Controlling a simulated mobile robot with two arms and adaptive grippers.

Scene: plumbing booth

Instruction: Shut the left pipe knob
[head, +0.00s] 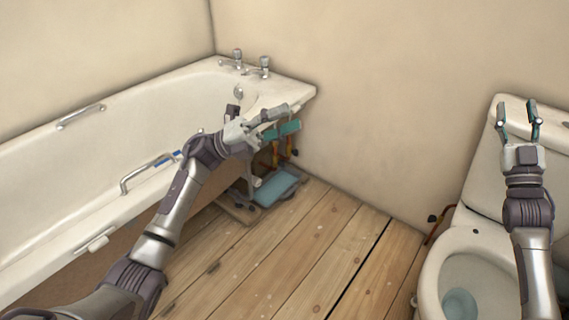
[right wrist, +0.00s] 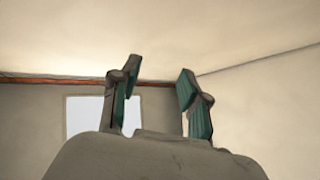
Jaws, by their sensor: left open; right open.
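Copper-coloured pipes (head: 275,153) stand in the open space under the tap end of the bath. A small dark knob-like part (head: 294,152) shows beside them; it is too small to tell how it is turned. My left gripper (head: 287,119) is open at the bath's end corner, in front of and above these pipes, and hides part of them. I cannot tell whether it touches anything. My right gripper (head: 517,110) is open and empty in front of the toilet cistern. It also shows open in the right wrist view (right wrist: 160,78), facing the wall and ceiling.
The white bathtub (head: 60,196) fills the left, with two taps (head: 250,64) at its far end. A blue-topped item (head: 276,187) lies on the floor below the pipes. The toilet (head: 438,262) stands right, with a dark knob on a reddish pipe (head: 433,219) beside it. The wooden floor (head: 310,240) between is clear.

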